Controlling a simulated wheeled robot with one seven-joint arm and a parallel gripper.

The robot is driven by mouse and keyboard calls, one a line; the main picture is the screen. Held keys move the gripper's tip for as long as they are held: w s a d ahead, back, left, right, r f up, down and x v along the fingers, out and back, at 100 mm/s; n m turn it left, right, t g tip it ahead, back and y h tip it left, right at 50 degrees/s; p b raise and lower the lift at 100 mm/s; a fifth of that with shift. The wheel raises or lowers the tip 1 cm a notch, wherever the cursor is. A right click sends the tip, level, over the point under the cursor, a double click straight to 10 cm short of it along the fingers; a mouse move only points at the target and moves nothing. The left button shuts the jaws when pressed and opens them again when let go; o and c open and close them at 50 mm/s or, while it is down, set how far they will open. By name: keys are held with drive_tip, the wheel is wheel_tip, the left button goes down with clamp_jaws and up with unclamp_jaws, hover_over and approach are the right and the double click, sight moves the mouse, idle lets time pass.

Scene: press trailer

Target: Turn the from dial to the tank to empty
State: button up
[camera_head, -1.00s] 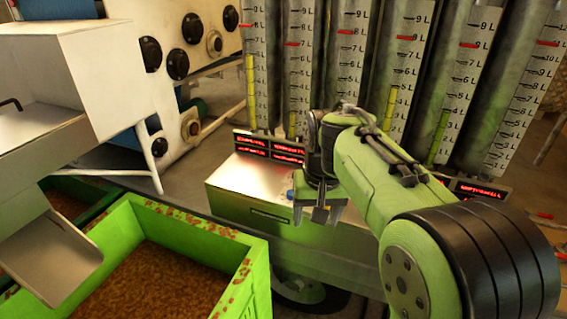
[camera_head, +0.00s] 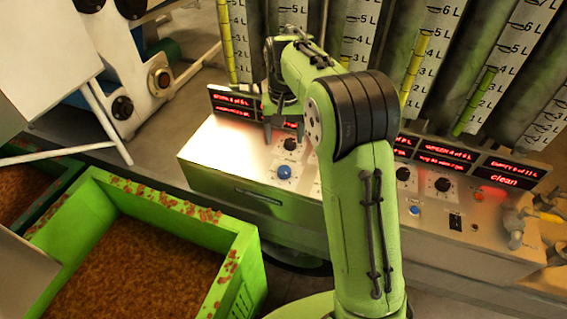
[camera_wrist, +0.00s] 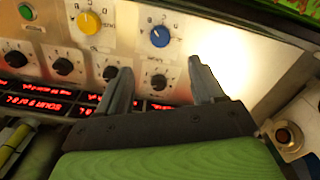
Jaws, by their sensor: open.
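The control panel (camera_head: 235,160) has a row of black knobs and coloured dials. A blue dial (camera_head: 284,172) and a black knob (camera_head: 290,144) sit at its left end; in the wrist view the blue dial (camera_wrist: 159,36) is beside a yellow dial (camera_wrist: 88,23). The labels are too small to tell which is the from dial. My gripper (camera_head: 283,128) is open and empty above the panel's left end, by the black knob. In the wrist view its fingers point towards the blue dial, with a black knob (camera_wrist: 158,82) between them. My arm hides the panel's middle.
Red-lit displays (camera_head: 508,175) line the panel's back; the rightmost reads "EMPTY" and "clean". Upright tanks with litre scales (camera_head: 412,70) stand close behind. A green crate (camera_head: 150,215) of brown pulp is at front left. Valves (camera_head: 530,225) stick out at the right end.

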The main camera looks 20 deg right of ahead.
sight(284, 169)
drive_tip(key=f+b, duration=0.3)
drive_tip(key=f, duration=1)
drive_tip(key=shift+w, duration=0.2)
drive_tip(key=c, duration=1.1)
drive_tip(key=shift+o, duration=0.2)
drive_tip(key=shift+r, duration=0.1)
drive_tip(key=shift+m, duration=0.4)
drive_tip(key=m+p, duration=0.1)
drive_tip(key=m, duration=0.2)
drive_tip(key=shift+m+p, duration=0.3)
drive_tip(key=shift+m, duration=0.1)
drive_tip(key=shift+m+p, duration=0.3)
drive_tip(key=shift+m, duration=1.8)
